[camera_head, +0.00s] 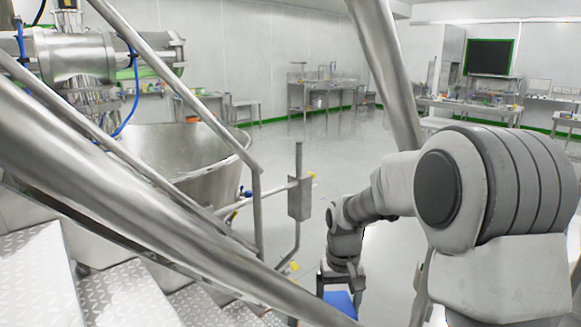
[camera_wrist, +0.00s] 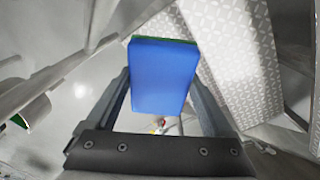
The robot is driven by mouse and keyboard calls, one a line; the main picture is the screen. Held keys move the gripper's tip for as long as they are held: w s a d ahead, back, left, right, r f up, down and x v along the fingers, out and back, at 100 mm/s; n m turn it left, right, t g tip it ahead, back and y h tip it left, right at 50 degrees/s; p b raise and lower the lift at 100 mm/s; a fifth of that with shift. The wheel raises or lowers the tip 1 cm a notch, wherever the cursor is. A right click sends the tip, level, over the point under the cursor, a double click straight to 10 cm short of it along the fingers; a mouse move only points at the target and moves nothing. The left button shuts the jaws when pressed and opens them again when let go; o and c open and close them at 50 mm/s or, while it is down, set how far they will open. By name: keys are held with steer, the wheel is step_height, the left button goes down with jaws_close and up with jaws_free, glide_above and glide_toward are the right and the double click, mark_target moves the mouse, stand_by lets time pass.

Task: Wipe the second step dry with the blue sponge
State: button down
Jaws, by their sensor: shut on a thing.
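My gripper (camera_head: 341,284) hangs low at the bottom centre of the head view, right of the stair rail. It is shut on the blue sponge (camera_head: 341,302). In the wrist view the sponge (camera_wrist: 164,60) sits between the two fingers of my gripper (camera_wrist: 162,80), broad blue face to the camera, with a green layer along its far edge. Metal steps (camera_head: 125,295) with a raised tread pattern fill the lower left of the head view. Patterned treads (camera_wrist: 235,62) lie beyond and right of the sponge in the wrist view. I cannot tell which is the second step, nor see water.
A thick steel handrail (camera_head: 150,215) slants across the head view between the steps and my gripper. A steel vessel (camera_head: 185,165) stands behind it. A thin post with a grey box (camera_head: 299,198) stands left of my arm. Open floor (camera_head: 315,145) lies beyond, with benches behind.

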steer(key=shift+s+a+f, duration=0.25)
steer(key=shift+s+a, duration=0.4)
steer(key=shift+a, duration=0.05)
steer(key=w+d+f, duration=0.5)
steer(key=w+d, duration=0.1)
steer(key=d, duration=0.4)
steer(key=shift+w+d, duration=0.15)
steer(key=shift+w, duration=0.05)
